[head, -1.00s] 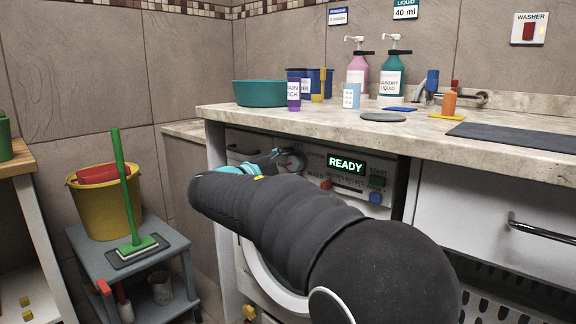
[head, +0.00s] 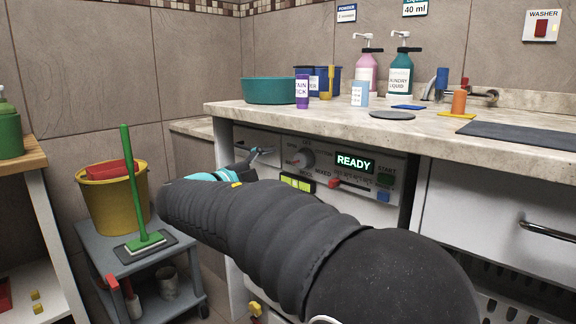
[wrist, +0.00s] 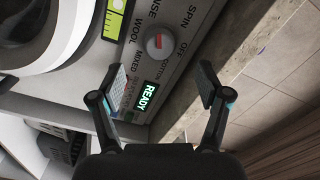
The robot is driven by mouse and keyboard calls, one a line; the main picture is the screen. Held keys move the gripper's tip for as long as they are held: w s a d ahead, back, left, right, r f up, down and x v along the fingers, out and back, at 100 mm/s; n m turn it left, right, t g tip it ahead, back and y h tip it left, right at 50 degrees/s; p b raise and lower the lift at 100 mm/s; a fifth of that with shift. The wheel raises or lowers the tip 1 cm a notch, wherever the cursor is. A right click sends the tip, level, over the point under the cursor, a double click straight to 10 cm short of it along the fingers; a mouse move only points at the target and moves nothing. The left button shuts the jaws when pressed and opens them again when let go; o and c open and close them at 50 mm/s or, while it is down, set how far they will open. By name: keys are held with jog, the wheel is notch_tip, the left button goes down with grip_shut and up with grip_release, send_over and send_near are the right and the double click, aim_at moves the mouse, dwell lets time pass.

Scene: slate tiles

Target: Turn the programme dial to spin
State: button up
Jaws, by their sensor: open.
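I cannot tell for sure which label the red mark points at. My gripper (wrist: 162,82) is open and empty, its fingers apart from the dial. In the head view my gripper (head: 255,158) is left of the dial, partly hidden by my arm.
The stone counter (head: 270,112) overhangs the panel. A grey trolley (head: 150,270) with a yellow bucket (head: 112,200) stands at left.

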jog(key=shift+v, duration=2.15)
